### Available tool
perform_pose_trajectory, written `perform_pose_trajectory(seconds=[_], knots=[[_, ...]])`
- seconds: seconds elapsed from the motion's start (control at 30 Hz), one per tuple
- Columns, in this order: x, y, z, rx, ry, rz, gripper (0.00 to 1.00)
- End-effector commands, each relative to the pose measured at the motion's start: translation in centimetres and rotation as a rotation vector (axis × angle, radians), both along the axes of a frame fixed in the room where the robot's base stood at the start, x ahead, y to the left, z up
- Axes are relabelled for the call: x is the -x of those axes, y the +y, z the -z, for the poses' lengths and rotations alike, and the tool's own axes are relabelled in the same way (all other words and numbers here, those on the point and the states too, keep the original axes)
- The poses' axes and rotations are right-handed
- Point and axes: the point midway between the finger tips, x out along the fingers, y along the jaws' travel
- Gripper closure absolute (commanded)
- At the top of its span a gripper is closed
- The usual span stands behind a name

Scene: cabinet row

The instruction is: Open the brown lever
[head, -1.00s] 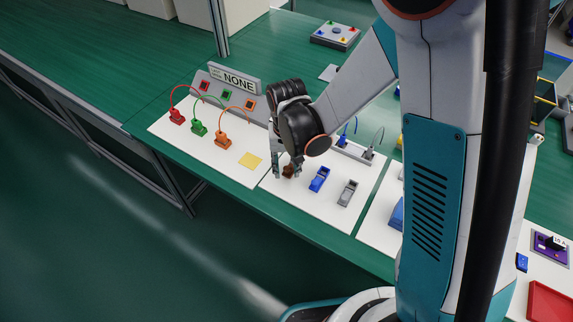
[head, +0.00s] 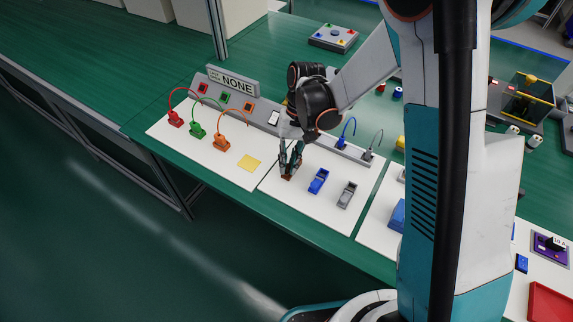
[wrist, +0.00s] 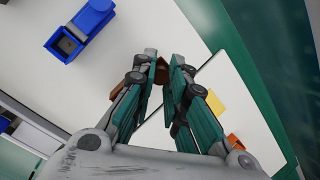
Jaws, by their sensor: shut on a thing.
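The brown lever (head: 287,178) is a small brown piece on the white board, left of the blue lever (head: 319,181) and the grey lever (head: 347,195). My gripper (head: 288,170) points down at it from above, shut on it. In the wrist view, my gripper's fingertips (wrist: 166,68) close around the brown lever (wrist: 151,70), which is largely hidden by them. Its exact tilt cannot be told. The blue lever (wrist: 80,30) stands apart to the upper left in the wrist view.
Red, green and orange plugs with wires (head: 197,130) stand on the neighbouring board to the left, with a yellow square (head: 250,162). A grey strip with a blue wire (head: 345,134) is behind the levers. The board's front part is free.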

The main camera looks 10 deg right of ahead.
Motion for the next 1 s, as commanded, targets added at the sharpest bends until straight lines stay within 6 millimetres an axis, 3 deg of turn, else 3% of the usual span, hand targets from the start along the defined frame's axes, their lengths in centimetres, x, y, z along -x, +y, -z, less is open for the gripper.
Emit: perform_pose_trajectory(seconds=[0.4,0.93,0.97,1.0], knots=[[-0.99,-0.69,-0.32,-0.124,0.156,0.003,1.00],[-1.06,-0.70,-0.41,-0.142,0.179,0.001,1.00],[-1.06,-0.70,-0.41,-0.142,0.179,0.001,0.85],[-1.04,-0.70,-0.40,-0.142,0.179,0.001,0.76]])
